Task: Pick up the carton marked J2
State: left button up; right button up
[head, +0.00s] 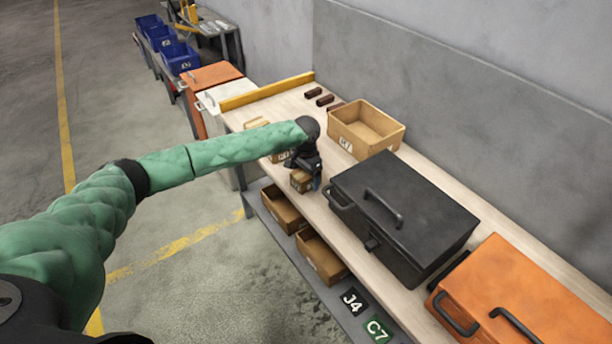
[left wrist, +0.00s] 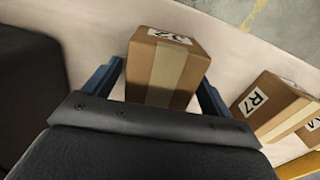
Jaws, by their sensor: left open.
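A small brown carton (head: 301,181) with a strip of tape stands on the workbench below my left gripper (head: 306,172). In the left wrist view the same carton (left wrist: 167,66) sits between the two blue fingers of my left gripper (left wrist: 160,88). The fingers are open, one on each side, with small gaps showing. The label on its top is turned and partly cut up by the angle; it looks like it ends in 2, but I cannot read it surely. My right gripper is not in view.
A carton marked R7 (left wrist: 268,105) and another carton (left wrist: 312,132) stand beside it. A black toolbox (head: 402,215), an open cardboard box (head: 388,138) and an orange case (head: 530,295) share the workbench (head: 318,215). Open bins (head: 318,258) sit on the shelf below.

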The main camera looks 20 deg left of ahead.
pick_arm(q)
jog(key=shift+f, duration=0.35)
jog(key=c, duration=1.2)
jog(key=shift+r, duration=0.1)
